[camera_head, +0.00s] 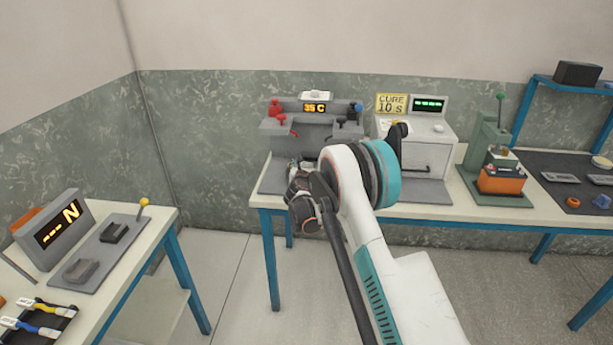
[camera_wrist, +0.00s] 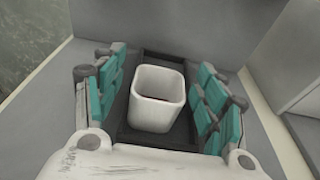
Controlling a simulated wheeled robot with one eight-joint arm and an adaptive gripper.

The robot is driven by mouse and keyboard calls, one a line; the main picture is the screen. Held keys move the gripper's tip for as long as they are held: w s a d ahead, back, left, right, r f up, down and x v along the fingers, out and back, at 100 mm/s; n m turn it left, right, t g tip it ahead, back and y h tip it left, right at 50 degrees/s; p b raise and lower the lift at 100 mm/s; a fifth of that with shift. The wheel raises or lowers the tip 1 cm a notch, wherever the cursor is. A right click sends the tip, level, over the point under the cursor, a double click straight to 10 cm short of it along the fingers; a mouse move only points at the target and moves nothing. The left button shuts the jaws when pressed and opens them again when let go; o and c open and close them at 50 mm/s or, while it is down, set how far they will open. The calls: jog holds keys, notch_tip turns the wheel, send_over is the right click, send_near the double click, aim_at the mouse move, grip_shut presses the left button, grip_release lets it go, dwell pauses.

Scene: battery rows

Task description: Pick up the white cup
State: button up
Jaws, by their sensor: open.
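The white cup (camera_wrist: 157,100) stands upright in the wrist view, in a dark shallow tray (camera_wrist: 150,145) on a grey base. It is squarish with rounded corners and an open top. My gripper (camera_wrist: 160,97) is open, with its teal-padded fingers on the left and right of the cup. A narrow gap shows between the cup and the fingers on each side. In the head view my gripper (camera_head: 303,187) is over the grey machine on the back table, and my arm and gripper hide the cup.
A grey machine with a "35 C" display (camera_head: 315,108) stands behind my gripper. A box marked "CURE 10 s" (camera_head: 425,150) stands to its right. Farther right are an orange battery (camera_head: 501,180) and a dark mat (camera_head: 560,172). A second table (camera_head: 150,235) is at left.

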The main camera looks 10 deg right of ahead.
jog(key=c, duration=1.1)
jog(key=shift+o, duration=0.2)
jog(key=shift+r, duration=0.1)
